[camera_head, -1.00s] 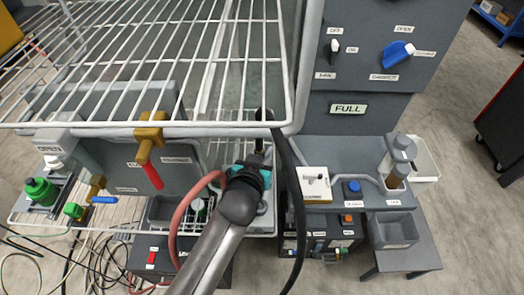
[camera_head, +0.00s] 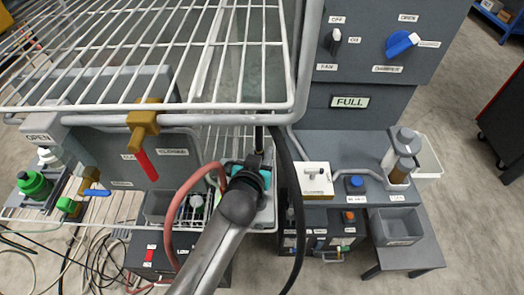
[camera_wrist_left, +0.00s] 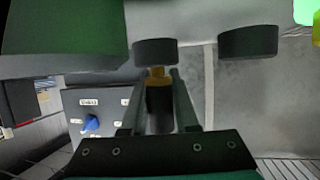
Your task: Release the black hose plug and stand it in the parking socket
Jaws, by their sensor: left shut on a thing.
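My left gripper (camera_head: 259,148) points away from me under the front edge of the wire rack. Its fingers also show in the left wrist view (camera_wrist_left: 159,100), shut on the black hose plug (camera_wrist_left: 160,108). The plug has a dark body and a brass-coloured end. That end meets or lies just behind a dark round fitting (camera_wrist_left: 155,52); I cannot tell whether it is inserted. A second dark round fitting (camera_wrist_left: 248,42) sits to its right. I cannot tell which, if either, is the parking socket. In the head view, the gripper and rack mostly hide the plug. My right gripper is not in view.
The wire rack (camera_head: 150,107) overhangs the gripper closely. A black hose (camera_head: 294,190) hangs just right of my arm, and a red hose (camera_head: 172,215) loops on its left. A red-handled brass valve (camera_head: 145,128) stands left. A grey control cabinet (camera_head: 375,75) stands right.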

